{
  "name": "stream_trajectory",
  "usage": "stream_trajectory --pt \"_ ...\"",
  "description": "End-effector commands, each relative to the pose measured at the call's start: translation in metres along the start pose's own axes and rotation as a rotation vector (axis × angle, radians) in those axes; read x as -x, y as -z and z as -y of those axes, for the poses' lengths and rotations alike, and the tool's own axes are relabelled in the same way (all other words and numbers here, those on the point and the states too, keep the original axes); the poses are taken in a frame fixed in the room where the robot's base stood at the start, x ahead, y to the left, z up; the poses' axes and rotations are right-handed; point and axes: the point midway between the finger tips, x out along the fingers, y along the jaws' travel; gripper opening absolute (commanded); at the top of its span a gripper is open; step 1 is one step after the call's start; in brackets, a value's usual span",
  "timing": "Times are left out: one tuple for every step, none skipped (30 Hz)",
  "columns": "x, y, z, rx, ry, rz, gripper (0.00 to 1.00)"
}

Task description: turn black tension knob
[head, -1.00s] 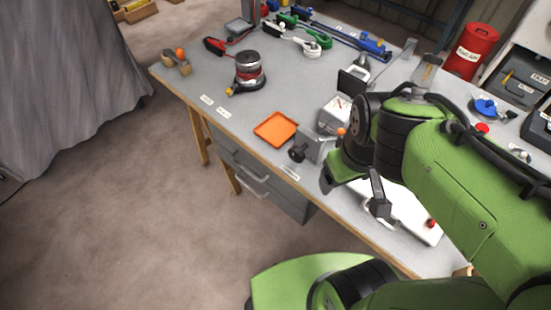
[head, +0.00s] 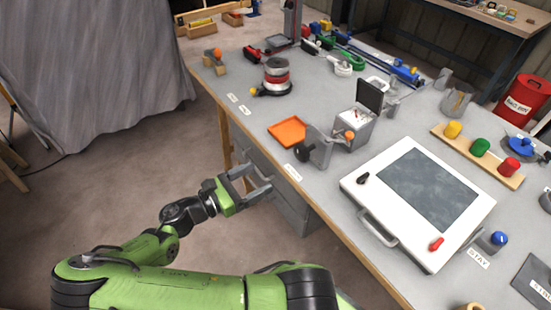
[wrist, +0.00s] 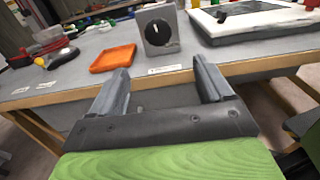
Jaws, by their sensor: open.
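The black tension knob (wrist: 158,32) is a round dial with a white mark, on the front of a grey box (wrist: 144,13) near the table's front edge. In the head view the knob (head: 304,153) shows dark at the left side of the grey box (head: 322,146). The mark looks roughly upright in the wrist view. My gripper (head: 263,181) is open and empty, off the front edge of the table and apart from the knob. In the wrist view the knob shows beyond and between my two fingers (wrist: 160,68).
An orange tray (wrist: 113,58) lies left of the knob box. A small label (wrist: 165,69) is on the table in front of it. A white panel (head: 400,165) with a dark screen and handle lies to the right. A drawer unit (head: 285,195) stands under the table.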

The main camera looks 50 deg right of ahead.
Motion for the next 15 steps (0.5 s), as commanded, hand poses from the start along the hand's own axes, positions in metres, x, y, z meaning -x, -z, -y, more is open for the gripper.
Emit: stream_trajectory --pt "-0.001 -0.001 -0.001 0.005 -0.006 0.014 0.80" --pt "-0.002 -0.001 -0.001 0.007 -0.006 0.017 0.80" --pt "-0.006 -0.001 -0.001 0.008 -0.005 0.018 0.80" --pt "-0.010 -0.001 -0.001 0.008 -0.004 0.017 0.80" --pt "-0.015 0.000 -0.001 0.007 -0.002 0.017 0.80" --pt "-0.023 0.000 0.000 0.007 -0.001 0.017 0.80" --pt "-0.030 0.000 0.000 0.006 0.001 0.016 0.80" --pt "-0.037 0.000 0.000 0.007 0.001 0.016 0.80" --pt "-0.048 0.001 0.000 0.007 0.002 0.016 0.80" --pt "-0.055 0.001 0.001 0.007 0.002 0.015 0.80" --pt "-0.063 0.001 0.001 0.007 0.003 0.015 0.80" --pt "-0.074 0.001 0.001 0.006 0.003 0.015 0.80" --pt "-0.081 0.001 0.001 0.006 0.003 0.015 0.80" --pt "-0.089 0.001 0.001 0.006 0.003 0.014 0.80" --pt "-0.099 0.001 0.001 0.007 0.003 0.014 0.80"
